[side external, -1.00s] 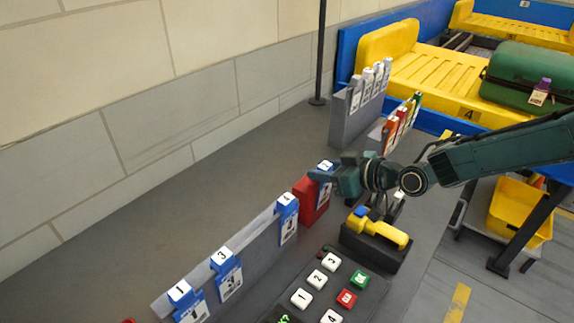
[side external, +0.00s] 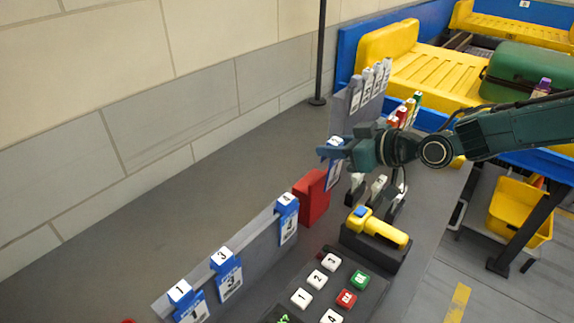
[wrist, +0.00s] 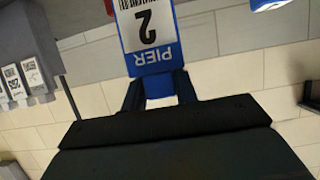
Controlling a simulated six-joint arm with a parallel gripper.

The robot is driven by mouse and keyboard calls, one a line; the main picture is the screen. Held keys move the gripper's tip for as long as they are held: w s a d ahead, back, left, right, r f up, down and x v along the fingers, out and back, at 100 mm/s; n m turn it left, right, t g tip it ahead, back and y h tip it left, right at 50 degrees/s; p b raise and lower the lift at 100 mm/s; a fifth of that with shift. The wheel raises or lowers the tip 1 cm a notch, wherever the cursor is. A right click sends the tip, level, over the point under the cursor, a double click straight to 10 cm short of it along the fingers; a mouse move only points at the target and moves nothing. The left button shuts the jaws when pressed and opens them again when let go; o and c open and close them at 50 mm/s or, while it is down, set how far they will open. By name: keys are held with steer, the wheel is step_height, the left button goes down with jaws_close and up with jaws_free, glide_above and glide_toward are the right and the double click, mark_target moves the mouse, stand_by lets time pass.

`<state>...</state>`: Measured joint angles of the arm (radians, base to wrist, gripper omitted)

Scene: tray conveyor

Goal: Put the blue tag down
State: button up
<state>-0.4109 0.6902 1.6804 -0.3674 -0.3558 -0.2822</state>
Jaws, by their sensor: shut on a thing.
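My gripper (side external: 335,150) is shut on a blue tag (side external: 335,175) with a white label, which hangs below the fingertips. In the wrist view the blue tag (wrist: 150,30) reads "PIER 2" upside down, and my gripper (wrist: 160,90) grips its blue end. The tag is in the air, above and slightly right of a red block (side external: 311,198), apart from it as far as I can tell. Other blue tags numbered 1 (side external: 190,305), 3 (side external: 229,275) and 4 (side external: 288,218) hang on a grey rail (side external: 258,243).
A yellow scanner (side external: 380,228) rests in a dark cradle below my arm. A keypad (side external: 330,290) is at the front. A grey rack (side external: 342,125) of white tags stands behind my gripper. The grey counter left of the rail is mostly clear.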

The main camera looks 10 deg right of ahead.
steer(key=s+d, duration=0.9)
stand_by(0.8)
steer(key=w+a+r+n+g+y, duration=0.1)
steer(key=a+r+n+g+y, duration=0.15)
steer(key=a, duration=1.05)
steer(key=a+r+n+g+y, duration=0.1)
steer(key=a+r+n+g, duration=0.2)
steer(key=a, duration=0.9)
steer(key=s+a+f+n+g, duration=0.2)
steer(key=s+a+g, duration=0.1)
steer(key=s+a, duration=0.5)
steer(key=s+a+f+n+g+h, duration=0.1)
steer(key=s+a+f+n+g, duration=0.1)
steer(key=s+a, duration=0.6)
steer(key=s+a+f+n+g, duration=0.2)
steer(key=s+a+n+g, duration=0.2)
steer(key=s+a, duration=0.4)
steer(key=shift+s+f, duration=0.4)
steer(key=shift+s, duration=0.6)
step_height(320, 180, down, 8)
